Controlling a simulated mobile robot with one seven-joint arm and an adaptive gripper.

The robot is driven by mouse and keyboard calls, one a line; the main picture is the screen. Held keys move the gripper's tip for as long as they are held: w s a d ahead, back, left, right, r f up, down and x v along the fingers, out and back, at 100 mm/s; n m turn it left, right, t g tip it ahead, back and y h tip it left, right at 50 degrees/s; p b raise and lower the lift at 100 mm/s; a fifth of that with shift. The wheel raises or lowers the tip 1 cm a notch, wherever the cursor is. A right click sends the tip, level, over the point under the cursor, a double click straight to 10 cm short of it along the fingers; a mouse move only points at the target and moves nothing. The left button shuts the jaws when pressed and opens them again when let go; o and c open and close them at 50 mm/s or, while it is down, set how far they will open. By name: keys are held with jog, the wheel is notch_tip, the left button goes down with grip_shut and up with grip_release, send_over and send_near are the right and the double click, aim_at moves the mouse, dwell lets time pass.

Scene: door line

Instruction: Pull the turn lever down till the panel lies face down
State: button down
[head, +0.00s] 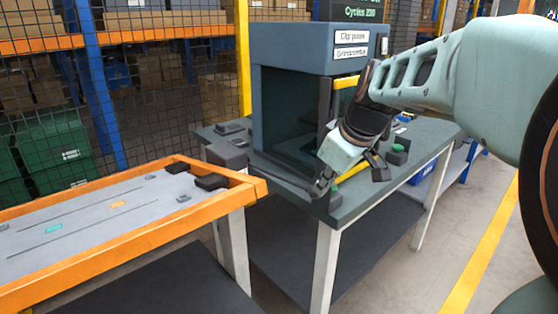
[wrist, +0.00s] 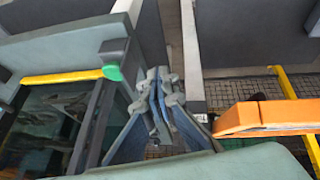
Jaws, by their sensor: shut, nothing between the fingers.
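My gripper (head: 321,187) is shut and empty, low at the front edge of the green workbench, in front of the blue-grey machine (head: 292,38). In the wrist view its closed fingers (wrist: 158,98) point past a dark bar with a green end (wrist: 112,72), close beside it and with no clear contact. A dark glassy sheet with a yellow edge (wrist: 62,77), perhaps the panel, lies left of the bar. My arm hides part of the machine's right side.
An orange-framed conveyor table (head: 135,238) stands at the left, with dark stop blocks near its end. The workbench (head: 410,172) carries small dark blocks, one with a green top (head: 398,147). A mesh fence and shelves stand behind. The floor at the right is clear.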

jog(key=shift+s+d+f+b, duration=0.1)
jog(key=shift+f+b, duration=0.5)
jog(key=shift+f, duration=0.45)
jog(key=shift+s+d+f+b, duration=0.1)
jog(key=shift+f+b, duration=0.45)
jog(key=shift+f, duration=0.45)
